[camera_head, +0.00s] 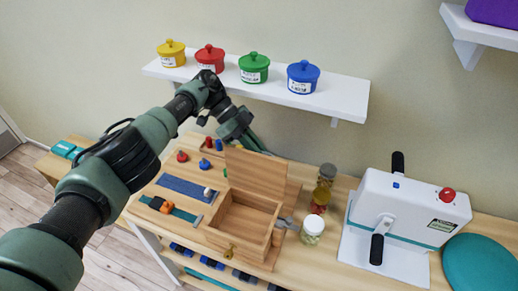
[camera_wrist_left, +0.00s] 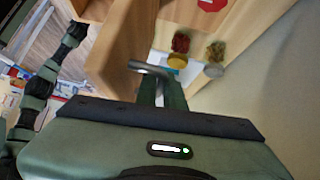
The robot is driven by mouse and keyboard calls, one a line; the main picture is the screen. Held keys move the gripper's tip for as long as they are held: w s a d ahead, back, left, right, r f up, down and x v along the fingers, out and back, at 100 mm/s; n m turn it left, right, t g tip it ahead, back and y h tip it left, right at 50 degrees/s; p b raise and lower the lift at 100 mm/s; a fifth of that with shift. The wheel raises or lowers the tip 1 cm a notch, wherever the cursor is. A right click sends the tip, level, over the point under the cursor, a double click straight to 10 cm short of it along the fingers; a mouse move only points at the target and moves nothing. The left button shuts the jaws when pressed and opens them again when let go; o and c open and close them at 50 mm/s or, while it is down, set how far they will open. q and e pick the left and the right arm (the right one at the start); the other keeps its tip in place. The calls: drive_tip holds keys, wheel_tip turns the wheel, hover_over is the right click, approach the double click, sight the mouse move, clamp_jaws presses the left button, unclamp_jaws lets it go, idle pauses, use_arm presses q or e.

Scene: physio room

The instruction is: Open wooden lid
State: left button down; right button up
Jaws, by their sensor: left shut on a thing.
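The wooden lid (camera_head: 255,172) stands raised, roughly upright, at the back edge of the open wooden box (camera_head: 222,240). The box looks empty inside, and a brass latch (camera_head: 230,251) shows on its front. My left gripper (camera_head: 252,142) is behind the lid's upper edge, its fingertips partly hidden by the lid. In the left wrist view, its fingers (camera_wrist_left: 162,88) are shut close to the lid's wooden panel (camera_wrist_left: 122,45), with a grey metal bar (camera_wrist_left: 150,68) at their tips. The exact contact is hidden.
Small jars (camera_head: 312,228) stand right of the box, near a white machine (camera_head: 400,212) with levers. A blue strip and coloured knobs lie left of it. Above, a white shelf (camera_head: 345,92) holds several coloured pots. A teal disc (camera_head: 480,262) is at far right.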

use_arm(q)
drive_tip(key=shift+w+d+f, duration=0.1)
drive_tip(key=shift+w+f, duration=0.05)
drive_tip(key=shift+w, duration=0.05)
use_arm(e)
drive_tip(key=shift+w, duration=0.5)
use_arm(q)
drive_tip(key=c, duration=1.8)
unclamp_jaws()
use_arm(e)
drive_tip(key=shift+s, duration=0.15)
